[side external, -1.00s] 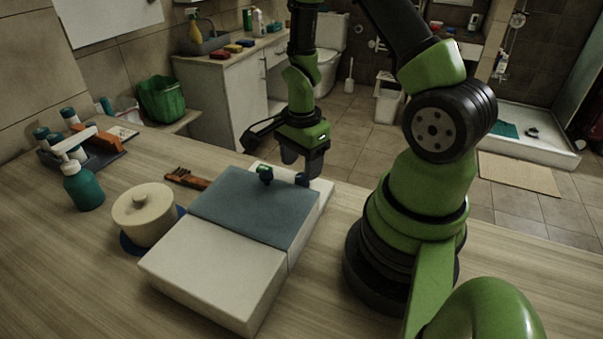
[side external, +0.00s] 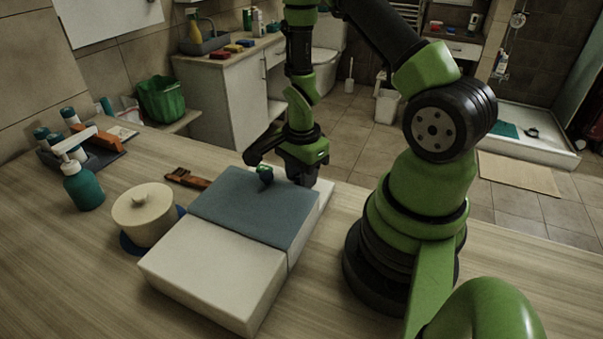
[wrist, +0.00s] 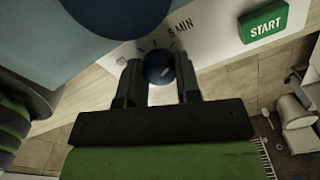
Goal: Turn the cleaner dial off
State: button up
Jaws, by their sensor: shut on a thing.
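The cleaner is a white box (side external: 215,268) with a grey-blue lid (side external: 255,205) on the table. Its dial (wrist: 158,68) is a dark blue round knob on the white front panel, with a small pale mark on its face. In the side view my gripper (side external: 302,180) is at the cleaner's far end and hides the dial. A green START button (wrist: 263,22) is right of the dial in the wrist view.
A dark round knob (side external: 265,174) stands on the lid, close to my gripper. A cream lidded pot (side external: 144,215), a teal pump bottle (side external: 82,186) and a brown strap-like item (side external: 187,179) lie to the left. The table's front left is clear.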

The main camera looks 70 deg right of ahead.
jog(key=shift+n, duration=0.3)
jog(key=n, duration=1)
jog(key=shift+s, duration=0.1)
jog(key=n, duration=0.3)
jog(key=shift+n, duration=0.3)
jog(key=n, duration=0.9)
jog(key=shift+n, duration=0.5)
jog(key=o, duration=0.9)
